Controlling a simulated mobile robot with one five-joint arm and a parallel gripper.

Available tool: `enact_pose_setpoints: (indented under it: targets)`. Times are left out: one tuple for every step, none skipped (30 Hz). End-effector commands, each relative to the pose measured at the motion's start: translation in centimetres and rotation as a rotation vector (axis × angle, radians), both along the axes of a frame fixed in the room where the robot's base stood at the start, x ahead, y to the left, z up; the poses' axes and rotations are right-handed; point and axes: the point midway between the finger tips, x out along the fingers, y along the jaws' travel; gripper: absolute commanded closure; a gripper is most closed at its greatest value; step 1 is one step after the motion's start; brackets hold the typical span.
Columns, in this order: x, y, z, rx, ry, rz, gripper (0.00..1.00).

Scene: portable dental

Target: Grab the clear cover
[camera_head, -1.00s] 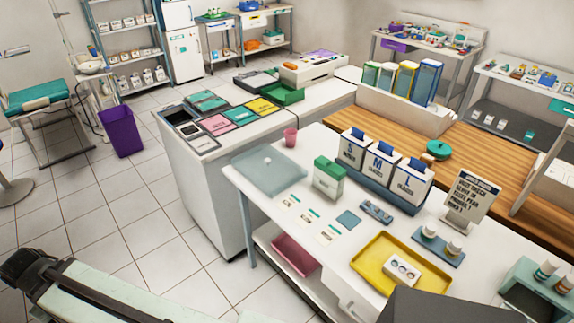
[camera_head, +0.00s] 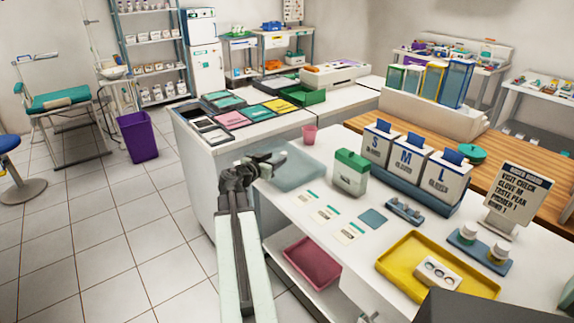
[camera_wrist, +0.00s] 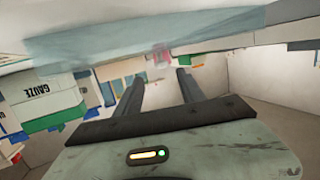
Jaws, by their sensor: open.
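The clear cover (camera_head: 300,173) is a flat, see-through bluish sheet or lid lying at the far left end of the white table. My gripper (camera_head: 270,161) is at its left edge, jaws open, and overlaps the cover's near-left part in the head view. Whether it touches the cover cannot be told. In the wrist view, which is upside down, the cover (camera_wrist: 110,35) is a bluish band across the top. There my gripper (camera_wrist: 158,80) has its two fingers apart, with nothing seen between them but background and the cover's edge close by.
A pink cup (camera_head: 309,134) stands behind the cover. A green-lidded gauze box (camera_head: 350,173) stands to its right, with label cards (camera_head: 326,214) in front. A counter with coloured trays (camera_head: 225,119) adjoins at the back left. Open floor lies left of the table.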

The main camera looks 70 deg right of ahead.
Motion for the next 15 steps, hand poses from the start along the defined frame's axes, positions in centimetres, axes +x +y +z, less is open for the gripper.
enact_pose_setpoints:
  targets:
    - [0.0,-0.1,0.0,0.0,0.0,0.0,0.54]
    - [0.0,-0.3,0.0,0.001,0.0,0.0,0.54]
    - [0.0,-0.8,-0.1,0.001,0.0,0.0,0.54]
    - [0.0,-1.1,-0.2,0.001,0.0,0.0,0.54]
    - [-0.1,-1.6,-0.3,0.002,0.0,0.0,0.54]
    - [-0.2,-2.1,-0.5,0.002,-0.001,-0.001,0.54]
    - [-0.3,-2.4,-0.5,0.002,-0.001,-0.002,0.54]
    - [-0.3,-2.6,-0.6,0.002,-0.001,-0.001,0.54]
    - [-0.3,-2.6,-0.5,0.003,0.0,-0.001,0.54]
    - [-0.4,-2.6,-0.5,0.003,-0.001,0.0,0.54]
    - [-0.4,-2.7,-0.6,0.003,-0.001,0.0,0.54]
    - [-0.4,-2.9,-0.7,0.003,0.0,-0.001,0.54]
    - [-0.4,-3.2,-0.8,0.003,0.0,-0.001,0.54]
    - [-0.4,-3.6,-0.9,0.003,0.0,-0.001,0.54]
    - [-0.5,-4.2,-1.1,0.003,0.0,-0.001,0.54]
